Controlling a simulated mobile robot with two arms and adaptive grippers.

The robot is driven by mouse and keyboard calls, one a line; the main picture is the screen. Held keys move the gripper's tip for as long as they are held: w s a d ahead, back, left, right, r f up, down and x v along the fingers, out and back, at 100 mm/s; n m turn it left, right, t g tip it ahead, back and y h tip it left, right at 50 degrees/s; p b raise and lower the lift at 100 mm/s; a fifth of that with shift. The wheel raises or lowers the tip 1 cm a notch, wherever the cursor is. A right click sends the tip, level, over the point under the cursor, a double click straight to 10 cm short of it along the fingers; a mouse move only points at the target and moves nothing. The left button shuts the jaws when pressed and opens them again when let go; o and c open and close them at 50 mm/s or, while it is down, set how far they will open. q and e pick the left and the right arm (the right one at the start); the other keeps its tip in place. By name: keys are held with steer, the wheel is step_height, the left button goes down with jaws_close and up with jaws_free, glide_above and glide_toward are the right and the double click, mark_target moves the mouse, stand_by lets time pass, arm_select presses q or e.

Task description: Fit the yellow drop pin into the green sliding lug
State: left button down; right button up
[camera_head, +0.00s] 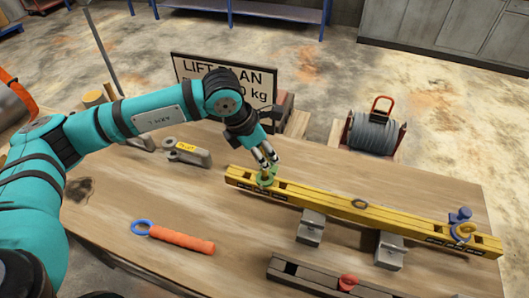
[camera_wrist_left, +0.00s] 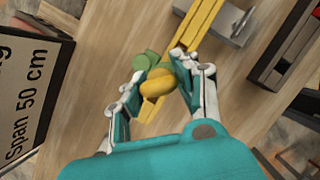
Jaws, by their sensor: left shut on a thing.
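My left gripper (camera_head: 268,160) is shut on the yellow drop pin (camera_wrist_left: 157,84), whose rounded yellow top shows between the fingers in the left wrist view. In the head view the fingers hide most of the pin. The green sliding lug (camera_head: 266,180) sits on the yellow beam (camera_head: 310,196) near its left end. It also shows beside the pin in the left wrist view (camera_wrist_left: 143,62). The gripper is directly above the lug. I cannot tell whether the pin's lower end is inside the lug. My right gripper is not in view.
The beam rests on grey supports (camera_head: 312,228) on the wooden table (camera_head: 190,200). An orange-handled tool (camera_head: 182,238) lies in front. A sign (camera_head: 262,84) stands behind.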

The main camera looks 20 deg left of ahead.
mark_target(264, 174)
arm_select(q)
steer(key=shift+b, duration=0.4)
stand_by(0.8)
steer(key=shift+b, duration=0.4)
steer(key=shift+f+b, duration=2.25)
steer(key=shift+b, duration=0.1)
steer(key=c, duration=1)
jaws_free()
steer(key=shift+s+r, duration=0.1)
steer(key=shift+c, duration=0.2)
steer(key=shift+o, duration=0.6)
